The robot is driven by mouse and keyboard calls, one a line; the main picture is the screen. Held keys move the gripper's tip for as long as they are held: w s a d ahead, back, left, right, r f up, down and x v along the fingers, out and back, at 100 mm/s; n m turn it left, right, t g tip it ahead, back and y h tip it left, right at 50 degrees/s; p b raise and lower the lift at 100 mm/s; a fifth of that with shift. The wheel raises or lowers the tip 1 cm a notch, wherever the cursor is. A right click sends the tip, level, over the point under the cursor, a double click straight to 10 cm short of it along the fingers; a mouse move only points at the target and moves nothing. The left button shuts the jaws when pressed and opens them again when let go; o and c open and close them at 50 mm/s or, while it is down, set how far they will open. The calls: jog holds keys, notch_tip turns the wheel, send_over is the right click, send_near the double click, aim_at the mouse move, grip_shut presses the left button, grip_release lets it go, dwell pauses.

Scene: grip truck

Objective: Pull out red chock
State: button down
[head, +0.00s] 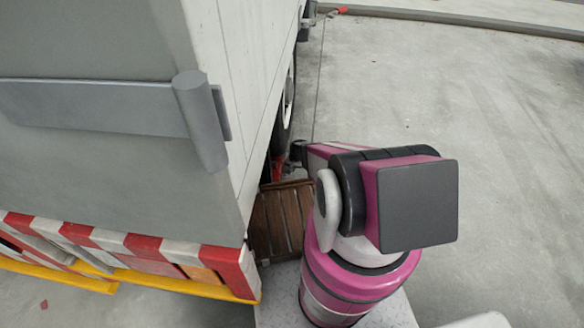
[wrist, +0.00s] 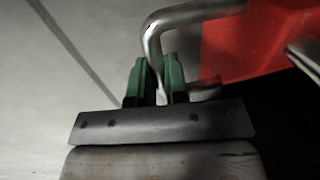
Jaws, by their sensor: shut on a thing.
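The red chock (wrist: 262,42) fills the upper right of the wrist view. It carries a bent silver metal handle (wrist: 190,14). My gripper (wrist: 158,76) has green fingers, and they are shut on this handle where it bends down between them. In the head view only a small part of the red chock (head: 277,170) shows, low beside the truck wheel (head: 286,100). My gripper (head: 297,152) is right at it there, partly hidden by my own pink arm. Whether the chock touches the wheel is hidden.
The grey truck body (head: 100,50) stands close on the left, with a red and white striped rear bar (head: 140,245). A brown wooden crate-like box (head: 283,222) sits between truck and my arm. The concrete floor (head: 490,110) on the right is clear.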

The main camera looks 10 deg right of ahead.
jog(key=shift+s+a, duration=0.2)
jog(key=shift+s, duration=0.35)
jog(key=shift+s+a, duration=0.15)
jog(key=shift+s, duration=0.4)
jog(key=shift+s+f, duration=0.2)
jog(key=shift+s, duration=0.05)
jog(key=c, duration=1.1)
grip_release()
jog(key=shift+o, duration=0.2)
jog(key=shift+f, duration=0.1)
notch_tip(320, 180, up, 8)
jog(key=d, duration=0.1)
jog(key=shift+w+d+r, duration=0.15)
jog(key=shift+r, duration=0.1)
jog(key=shift+r, duration=0.1)
